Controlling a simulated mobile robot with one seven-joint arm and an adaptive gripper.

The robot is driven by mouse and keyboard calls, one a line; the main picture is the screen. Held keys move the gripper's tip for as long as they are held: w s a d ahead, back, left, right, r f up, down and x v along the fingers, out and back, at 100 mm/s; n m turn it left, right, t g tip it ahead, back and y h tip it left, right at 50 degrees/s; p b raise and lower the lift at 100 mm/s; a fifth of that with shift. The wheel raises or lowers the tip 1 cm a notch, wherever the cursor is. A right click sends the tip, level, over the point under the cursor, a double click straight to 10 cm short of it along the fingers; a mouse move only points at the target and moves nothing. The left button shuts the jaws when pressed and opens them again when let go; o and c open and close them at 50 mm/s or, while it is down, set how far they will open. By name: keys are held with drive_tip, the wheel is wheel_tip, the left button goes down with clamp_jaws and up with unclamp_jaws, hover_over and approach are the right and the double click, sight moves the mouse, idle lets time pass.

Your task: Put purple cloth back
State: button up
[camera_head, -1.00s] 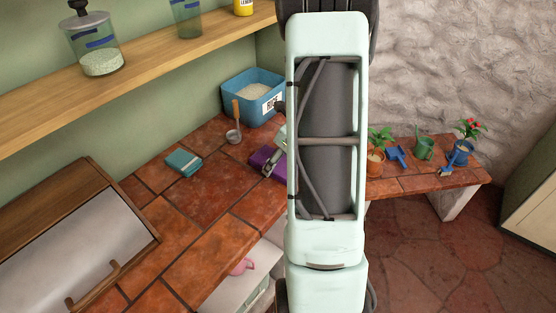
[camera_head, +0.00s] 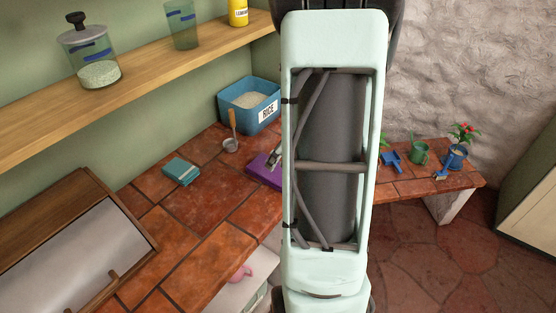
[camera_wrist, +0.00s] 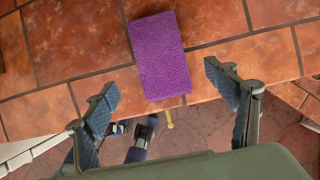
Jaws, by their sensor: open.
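The purple cloth (camera_head: 262,172) lies flat on the tiled counter (camera_head: 205,190), partly hidden behind my arm in the head view. In the wrist view the cloth (camera_wrist: 160,50) is a textured purple rectangle, and its lower end reaches the counter's edge. My gripper (camera_wrist: 162,82) is open, with one finger on each side of the cloth's lower end. Nothing is between the fingers in its grip. In the head view only a small grey part of my gripper (camera_head: 275,156) shows beside my arm, over the cloth.
A teal cloth-like block (camera_head: 181,171), a scoop (camera_head: 231,144) and a blue rice bin (camera_head: 250,104) stand on the counter. A wooden box (camera_head: 75,245) is at front left. A shelf (camera_head: 140,85) with jars runs above. A low bench (camera_head: 425,184) holds plants and small tools.

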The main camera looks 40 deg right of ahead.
drive_tip(key=shift+v, duration=1.5)
